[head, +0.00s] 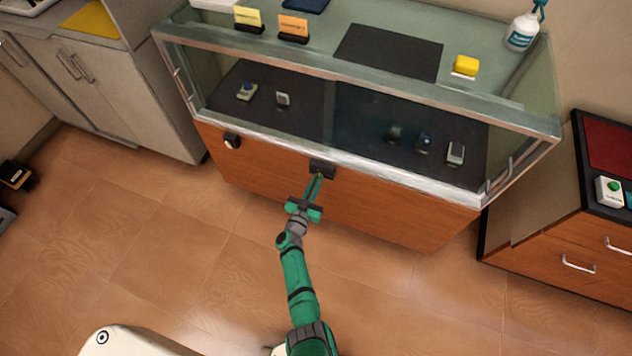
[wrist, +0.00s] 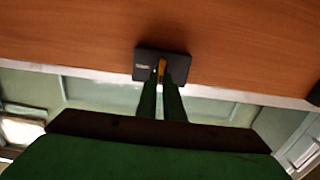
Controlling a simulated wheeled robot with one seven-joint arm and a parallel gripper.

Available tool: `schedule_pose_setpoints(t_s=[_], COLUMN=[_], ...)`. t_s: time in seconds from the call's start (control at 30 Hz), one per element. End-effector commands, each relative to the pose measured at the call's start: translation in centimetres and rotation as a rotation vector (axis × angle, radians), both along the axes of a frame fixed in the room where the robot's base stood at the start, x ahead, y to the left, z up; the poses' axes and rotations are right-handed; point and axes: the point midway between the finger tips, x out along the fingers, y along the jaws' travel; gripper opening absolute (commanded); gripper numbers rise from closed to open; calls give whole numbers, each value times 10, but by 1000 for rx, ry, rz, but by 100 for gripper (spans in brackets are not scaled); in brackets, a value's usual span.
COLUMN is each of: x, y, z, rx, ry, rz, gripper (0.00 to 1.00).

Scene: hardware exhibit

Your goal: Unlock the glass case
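The glass case (head: 345,185) has a glass top section over a wooden front. A small black lock block (head: 322,167) sits at the middle of the front, just under the metal rail; it also shows in the wrist view (wrist: 142,66). My gripper (head: 318,180) reaches up to this block. In the wrist view a small orange-yellow key (wrist: 162,68) stands between my fingertips (wrist: 162,82) at the block's face. The fingers are close together, with only the key's width between them, and seem shut on it. How deep the key sits in the block is hidden.
Another black fitting (head: 231,141) is on the case front at left. Small devices stand inside; a spray bottle (head: 523,28) and a yellow sponge (head: 466,65) are on top. A grey cabinet (head: 110,95) stands left, a wooden one (head: 560,250) right. The floor in front is clear.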

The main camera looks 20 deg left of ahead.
Motion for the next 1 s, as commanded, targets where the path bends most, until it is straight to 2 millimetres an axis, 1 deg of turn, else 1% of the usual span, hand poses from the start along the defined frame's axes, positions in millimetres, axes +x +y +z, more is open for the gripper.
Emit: schedule_pose_setpoints(t_s=[0.27,0.47,0.67,1.0], x=[0,0,0,-1], y=[0,-1,-3,-6], z=[0,0,0,-1], rx=[8,63,193,508], ry=[0,-3,-8,-18], rz=[0,-1,-1,0], gripper=[0,0,0,0])
